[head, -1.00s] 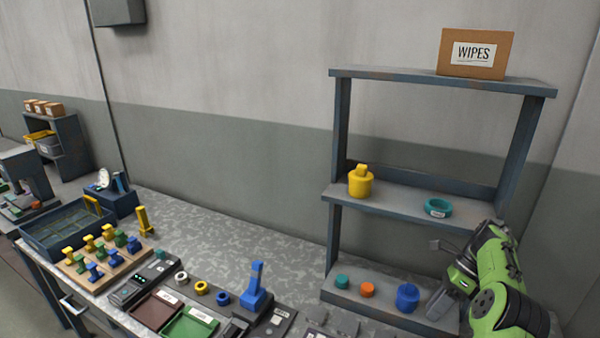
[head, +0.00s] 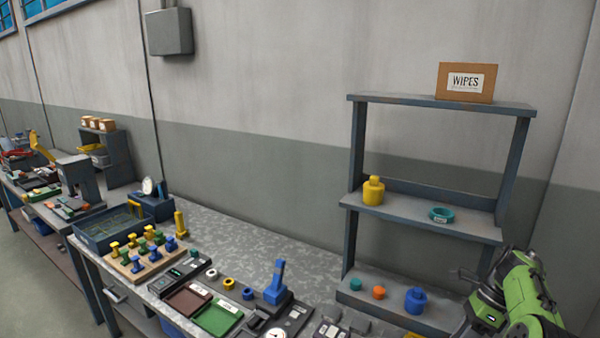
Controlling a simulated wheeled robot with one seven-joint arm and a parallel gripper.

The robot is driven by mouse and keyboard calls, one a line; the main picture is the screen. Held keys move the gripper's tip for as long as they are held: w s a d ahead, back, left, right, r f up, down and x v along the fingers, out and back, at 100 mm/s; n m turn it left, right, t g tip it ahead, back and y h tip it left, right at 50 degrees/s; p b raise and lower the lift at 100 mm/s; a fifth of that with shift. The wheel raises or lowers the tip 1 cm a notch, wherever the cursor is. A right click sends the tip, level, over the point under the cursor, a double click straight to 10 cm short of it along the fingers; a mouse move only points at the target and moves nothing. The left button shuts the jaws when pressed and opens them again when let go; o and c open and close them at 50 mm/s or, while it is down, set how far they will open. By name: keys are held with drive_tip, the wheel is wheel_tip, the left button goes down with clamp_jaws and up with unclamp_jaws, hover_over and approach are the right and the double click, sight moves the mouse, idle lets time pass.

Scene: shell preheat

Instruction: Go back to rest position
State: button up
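My gripper (head: 468,290) is at the lower right of the head view, at the end of my green and dark arm. It is beside the right part of the shelf unit, right of the blue knobbed piece (head: 415,301). Its fingers are small and partly hidden, so I cannot tell whether they are open or shut. I see no object clearly held in it.
The shelf unit (head: 425,212) holds a yellow knobbed piece (head: 373,191), a teal ring (head: 441,215) and a wipes box (head: 466,82). The bench (head: 240,242) carries a peg board (head: 134,268), a red tray (head: 186,304), a green tray (head: 217,318) and a blue press (head: 276,283).

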drive_tip(key=s+a+r+n+t+h, duration=0.1)
drive_tip(key=s+a+r+n+h, duration=0.2)
drive_tip(key=a+r+n, duration=0.35)
drive_tip(key=s+a+r+n+t+h, duration=0.1)
drive_tip(key=s+a+r+n+h, duration=0.2)
drive_tip(key=a+r+n, duration=0.35)
drive_tip(key=s+a+n+t, duration=0.2)
drive_tip(key=s+a+n, duration=0.3)
drive_tip(key=s, duration=0.4)
drive_tip(key=s+a+n+t, duration=0.3)
drive_tip(key=s+n, duration=0.3)
drive_tip(key=s, duration=0.3)
drive_tip(key=shift+s+a+f, duration=0.15)
drive_tip(key=shift+a+f, duration=0.15)
drive_tip(key=shift+a, duration=0.6)
